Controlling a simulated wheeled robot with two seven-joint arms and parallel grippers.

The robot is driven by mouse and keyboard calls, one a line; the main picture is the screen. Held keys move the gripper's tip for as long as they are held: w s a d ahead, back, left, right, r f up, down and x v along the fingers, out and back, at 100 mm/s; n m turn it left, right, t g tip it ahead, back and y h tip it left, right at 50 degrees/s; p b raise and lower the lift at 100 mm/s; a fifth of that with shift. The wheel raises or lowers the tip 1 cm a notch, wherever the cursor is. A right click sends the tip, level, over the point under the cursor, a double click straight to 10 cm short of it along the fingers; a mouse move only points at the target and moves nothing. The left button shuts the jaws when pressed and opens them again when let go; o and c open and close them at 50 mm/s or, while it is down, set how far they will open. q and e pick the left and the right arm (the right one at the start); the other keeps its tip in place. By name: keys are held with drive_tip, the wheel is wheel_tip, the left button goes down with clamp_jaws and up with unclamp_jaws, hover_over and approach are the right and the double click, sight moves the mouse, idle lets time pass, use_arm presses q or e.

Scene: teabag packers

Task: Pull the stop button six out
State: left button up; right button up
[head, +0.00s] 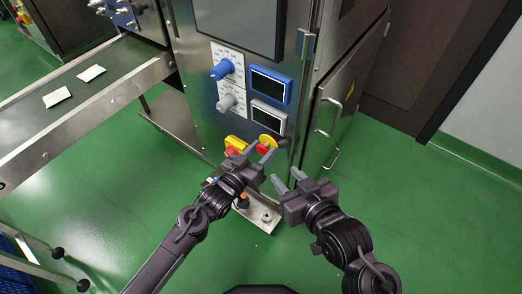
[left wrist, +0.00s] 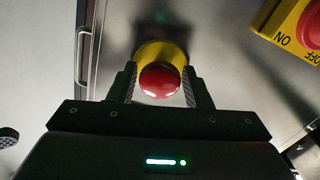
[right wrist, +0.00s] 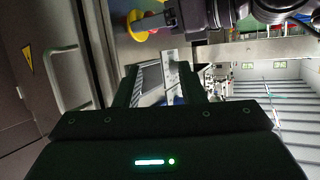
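The stop button is a red mushroom cap on a yellow round base, low on the steel cabinet front. In the head view its yellow base (head: 268,140) shows just beyond the left gripper's fingers. In the left wrist view the red cap (left wrist: 160,80) sits between the fingertips. My left gripper (left wrist: 160,88) is open around the cap, with a finger on each side; whether either finger touches it I cannot tell. It also shows in the head view (head: 254,153). My right gripper (head: 288,180) is open and empty, to the right of the button, in front of the cabinet.
A yellow and red ON/OFF switch (left wrist: 304,28) sits beside the button. Above are a blue knob (head: 222,69), a grey knob (head: 227,102) and two small displays (head: 270,87). A conveyor (head: 110,66) with teabags is at left. The green floor (head: 400,190) at right is clear.

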use_arm(q)
clamp_jaws()
drive_tip(key=shift+s+a+p, duration=0.25)
drive_tip(key=shift+s+p, duration=0.15)
drive_tip(key=shift+p, duration=0.35)
use_arm(e)
drive_tip(key=s+d+f+g+h, duration=0.1)
drive_tip(key=s+f+g, duration=0.4)
drive_tip(key=s+f, duration=0.2)
wheel_tip(320, 180, down, 2)
drive_tip(key=shift+d+f+g+h, duration=0.15)
drive_tip(key=shift+d+g+h, duration=0.15)
drive_tip(key=shift+d+h, duration=0.1)
use_arm(q)
drive_tip(key=shift+f, duration=0.1)
use_arm(e)
drive_tip(key=shift+s, duration=0.1)
use_arm(q)
drive_tip(key=shift+o, duration=1.9)
unclamp_jaws()
drive_tip(key=shift+a, duration=0.1)
use_arm(e)
drive_tip(key=shift+a, duration=0.1)
use_arm(q)
drive_tip(key=shift+s, duration=0.1)
